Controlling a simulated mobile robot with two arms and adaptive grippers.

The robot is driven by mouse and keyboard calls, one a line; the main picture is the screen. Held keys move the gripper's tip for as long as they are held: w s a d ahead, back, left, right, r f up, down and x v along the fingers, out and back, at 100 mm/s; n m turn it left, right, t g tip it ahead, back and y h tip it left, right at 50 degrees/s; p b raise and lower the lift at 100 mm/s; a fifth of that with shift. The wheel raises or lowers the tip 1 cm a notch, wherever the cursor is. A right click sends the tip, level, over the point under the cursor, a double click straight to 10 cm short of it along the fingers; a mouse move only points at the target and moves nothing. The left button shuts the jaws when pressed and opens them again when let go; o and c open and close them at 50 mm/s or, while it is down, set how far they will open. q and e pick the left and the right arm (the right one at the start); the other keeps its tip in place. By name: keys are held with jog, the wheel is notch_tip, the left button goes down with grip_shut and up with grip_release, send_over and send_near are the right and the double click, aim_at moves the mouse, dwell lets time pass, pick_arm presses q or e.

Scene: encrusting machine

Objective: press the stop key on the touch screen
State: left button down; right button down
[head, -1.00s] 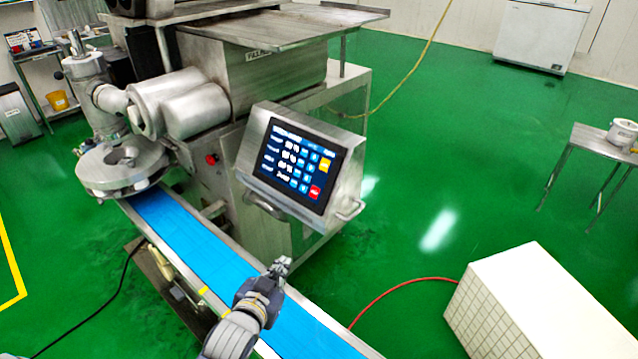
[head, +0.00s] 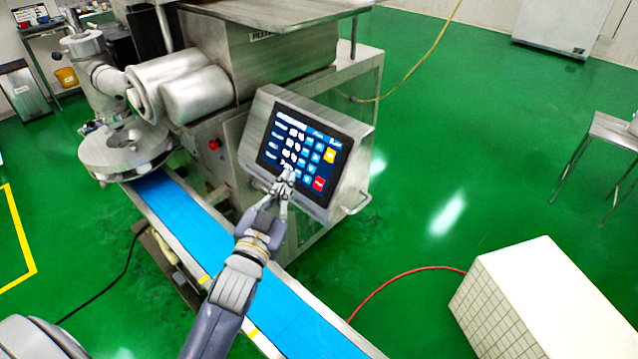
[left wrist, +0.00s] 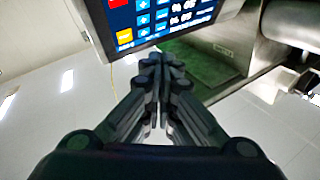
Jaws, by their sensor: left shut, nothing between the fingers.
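The touch screen (head: 297,148) sits in a tilted steel housing on the front of the machine. It shows rows of white figures and blue keys. A yellow key (head: 329,156) is at its right edge, with a red key (head: 319,183), likely the stop key, at the lower right. My left gripper (head: 287,176) is shut and empty, its tips overlapping the screen's lower edge in the head view. In the left wrist view the closed fingers (left wrist: 160,62) point towards the screen (left wrist: 165,14), whose red key is at the top edge. Contact cannot be told. My right gripper is not in view.
A blue conveyor belt (head: 205,232) runs below my left arm. A steel handle (head: 357,205) sticks out at the housing's right. A white tiled block (head: 540,300) stands at the lower right. A red hose (head: 400,278) lies on the open green floor.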

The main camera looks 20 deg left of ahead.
aim_at(319, 184)
pick_arm(q)
jog(key=shift+w+d+f+b, duration=0.4)
jog(key=shift+w+f+b, duration=0.4)
jog(key=shift+w, duration=0.4)
jog(key=shift+w+d+f+b, duration=0.4)
jog(key=shift+w+f+b, duration=0.3)
jog(key=shift+w+b, duration=0.35)
jog(key=shift+w+d+f+b, duration=0.4)
jog(key=shift+w+f+b, duration=0.35)
jog(key=shift+w, duration=0.55)
